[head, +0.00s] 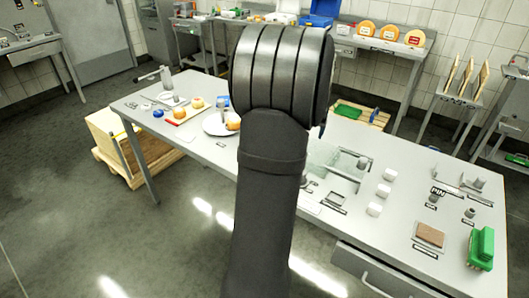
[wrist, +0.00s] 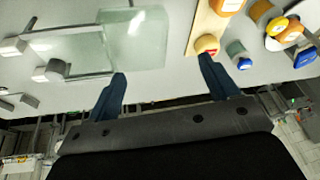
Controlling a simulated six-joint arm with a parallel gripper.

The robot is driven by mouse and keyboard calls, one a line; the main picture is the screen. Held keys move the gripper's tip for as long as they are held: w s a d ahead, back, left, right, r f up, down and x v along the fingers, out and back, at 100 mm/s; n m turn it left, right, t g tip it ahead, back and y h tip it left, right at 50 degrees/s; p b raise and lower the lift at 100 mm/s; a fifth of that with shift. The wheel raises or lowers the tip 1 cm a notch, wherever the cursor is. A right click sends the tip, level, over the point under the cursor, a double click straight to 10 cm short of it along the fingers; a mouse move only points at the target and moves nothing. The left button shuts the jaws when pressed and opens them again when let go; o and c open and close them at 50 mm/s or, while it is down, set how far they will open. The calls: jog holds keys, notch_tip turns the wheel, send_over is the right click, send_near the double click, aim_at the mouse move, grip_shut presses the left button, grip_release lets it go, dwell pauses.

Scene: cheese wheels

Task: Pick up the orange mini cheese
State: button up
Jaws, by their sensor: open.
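In the head view an orange cheese (head: 233,124) sits on a white plate (head: 212,128), partly hidden behind my arm. Yellow-orange cheeses (head: 196,103) stand on a board to its left. In the wrist view a small red-and-orange cheese (wrist: 207,44) lies at the end of a wooden board (wrist: 203,28), just beyond my right fingertip. Another orange-topped round piece (wrist: 284,28) is further right. I cannot tell for sure which is the orange mini cheese. My gripper (wrist: 162,74) is open and empty, its fingers wide apart. My arm hides it in the head view.
A clear block (wrist: 137,38) is in front of my fingers, over the grey table (head: 395,165). White blocks (head: 383,190) and a green object (head: 481,248) stand on the table's right half.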

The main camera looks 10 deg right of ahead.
jog(key=w+a+r+n, duration=0.1)
jog(key=w+a, duration=0.1)
jog(key=a, duration=0.5)
jog(key=w+a+n, duration=0.1)
jog(key=w+a, duration=0.2)
jog(key=a, duration=0.4)
jog(key=x, duration=1.1)
jog(key=shift+d+f, duration=0.2)
jog(key=shift+d, duration=0.1)
jog(key=shift+s+x, duration=0.2)
jog(key=shift+x, duration=2.55)
jog(key=c, duration=1.1)
